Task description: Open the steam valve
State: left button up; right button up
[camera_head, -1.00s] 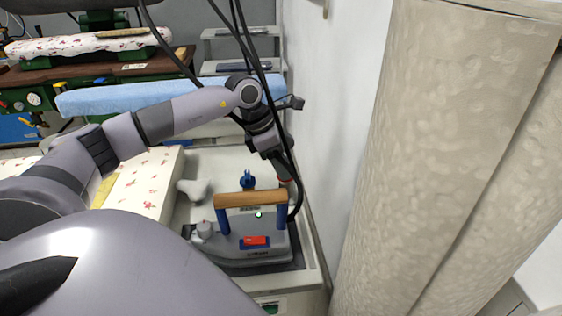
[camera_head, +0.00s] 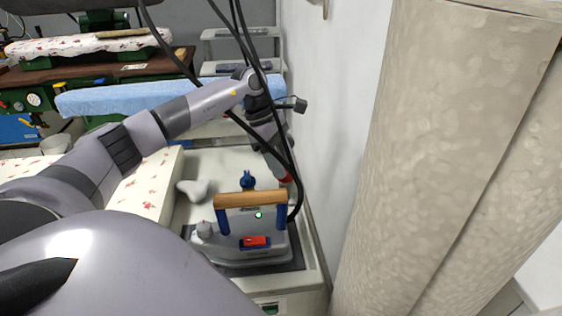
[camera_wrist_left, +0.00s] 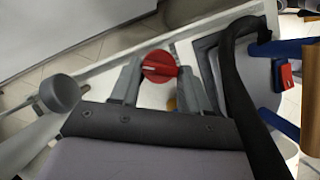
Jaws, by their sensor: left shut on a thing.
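The steam valve's round red knob (camera_wrist_left: 160,66) shows in the left wrist view between the fingers of my left gripper (camera_wrist_left: 158,72). A pale mark runs roughly across its face. My left gripper is shut on the knob. In the head view only a bit of red (camera_head: 287,179) shows at the gripper's tip, behind the iron and close to the wall. The gripper and a black hose hide most of the valve there. My right gripper is not in view.
A steam iron (camera_head: 262,225) with a wooden handle stands just in front of the valve. A black hose (camera_head: 293,160) loops beside my gripper. A blue-padded board (camera_head: 110,97) lies behind.

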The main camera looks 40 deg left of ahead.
pick_arm(q)
jog(key=m, duration=0.2)
jog(key=m+g, duration=0.2)
jog(key=m, duration=0.1)
jog(key=shift+w+m+b, duration=0.3)
jog(key=shift+b, duration=0.1)
jog(key=m, duration=0.2)
jog(key=m+g, duration=0.1)
jog(key=m, duration=0.1)
jog(key=m+g+y+b, duration=0.1)
jog(key=m, duration=0.1)
jog(key=shift+w, duration=0.25)
jog(key=o, duration=1.1)
jog(key=shift+c, duration=0.2)
